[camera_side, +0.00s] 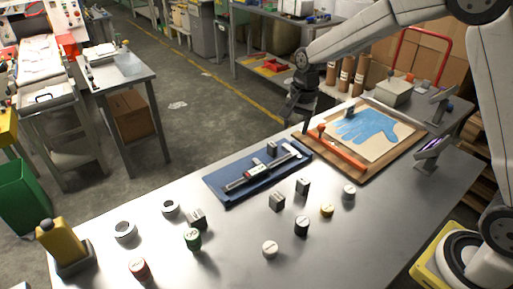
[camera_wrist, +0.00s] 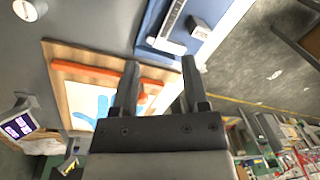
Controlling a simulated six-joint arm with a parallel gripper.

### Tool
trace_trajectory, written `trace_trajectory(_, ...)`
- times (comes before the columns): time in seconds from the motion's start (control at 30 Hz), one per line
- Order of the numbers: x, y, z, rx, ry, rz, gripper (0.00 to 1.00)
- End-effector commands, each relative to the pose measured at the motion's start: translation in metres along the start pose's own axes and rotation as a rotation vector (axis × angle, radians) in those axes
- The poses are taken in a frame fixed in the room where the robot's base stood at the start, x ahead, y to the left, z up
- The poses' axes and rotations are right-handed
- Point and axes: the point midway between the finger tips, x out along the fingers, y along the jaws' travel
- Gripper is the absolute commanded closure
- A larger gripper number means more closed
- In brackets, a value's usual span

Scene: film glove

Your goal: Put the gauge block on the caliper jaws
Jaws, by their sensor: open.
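The caliper (camera_side: 262,172) lies on a blue mat (camera_side: 222,187), its jaws toward the mat's right end. In the wrist view the caliper (camera_wrist: 172,22) shows at the top. A small grey metal block (camera_side: 271,148) sits on the mat beside the caliper, apart from it; the wrist view shows this block (camera_wrist: 199,28) too. Similar grey blocks stand on the bare table: one (camera_side: 277,201), another (camera_side: 302,186), and one farther left (camera_side: 198,219). I cannot tell which is the gauge block. My gripper (camera_side: 305,128) is open and empty, above the table between mat and board.
A wooden board (camera_side: 415,140) with a blue hand print and an orange bar (camera_side: 343,152) lies right of the mat. Round weights, rings and a yellow bottle (camera_side: 60,243) stand toward the front left. A small display (camera_side: 431,152) stands at right. Bare table lies between these.

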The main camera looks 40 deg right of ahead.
Motion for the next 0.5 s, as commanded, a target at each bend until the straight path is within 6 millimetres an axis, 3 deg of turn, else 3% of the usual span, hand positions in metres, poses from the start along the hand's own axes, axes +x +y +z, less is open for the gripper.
trace_trajectory(0.5, 0.004, 0.11, 0.07, -0.701, 0.114, -0.027, 0.42)
